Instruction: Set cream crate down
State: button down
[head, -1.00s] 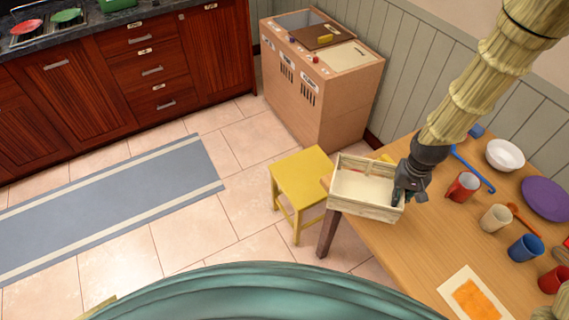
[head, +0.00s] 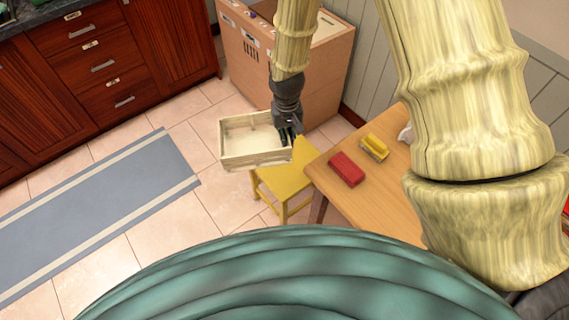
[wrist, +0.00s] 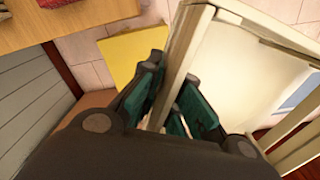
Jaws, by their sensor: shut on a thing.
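The cream crate (head: 236,161) is an open, shallow box with slatted sides. It looks empty and hangs in the air, covering part of the yellow stool (head: 284,187) in the head view. My gripper (head: 289,135) is shut on the crate's right wall. In the wrist view the fingers (wrist: 168,105) straddle the crate's wall (wrist: 185,60), and the crate's pale inside (wrist: 245,75) shows to the right. The yellow stool top (wrist: 130,52) shows beyond the fingers.
A wooden table (head: 375,200) stands to the right with a red block (head: 347,169) and a yellow object (head: 374,147) near its edge. A brown cabinet (head: 315,85) stands behind. A blue-grey rug (head: 100,210) lies on the open tiled floor at left.

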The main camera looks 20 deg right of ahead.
aim_at(296, 178)
jog(key=shift+w+d+f+m+b, duration=1.2)
jog(key=shift+f+m+b, duration=0.85)
jog(key=shift+f+b, duration=4)
jog(key=shift+w+d+f+m+b, duration=1.2)
jog(key=shift+f+m+b, duration=0.9)
jog(key=shift+f+b, duration=3.95)
jog(key=shift+w+d+f+m+b, duration=1.2)
jog(key=shift+f+m+b, duration=0.85)
jog(key=shift+f+b, duration=3.95)
jog(key=shift+a+f+p, duration=0.1)
jog(key=shift+f+p, duration=0.75)
jog(key=shift+f, duration=0.05)
jog(key=c, duration=2)
grip_release()
jog(key=o, duration=0.4)
jog(key=shift+c, duration=0.2)
notch_tip(296, 178, up, 12)
jog(key=p, duration=0.2)
jog(key=shift+p, duration=0.35)
jog(key=shift+s, duration=0.1)
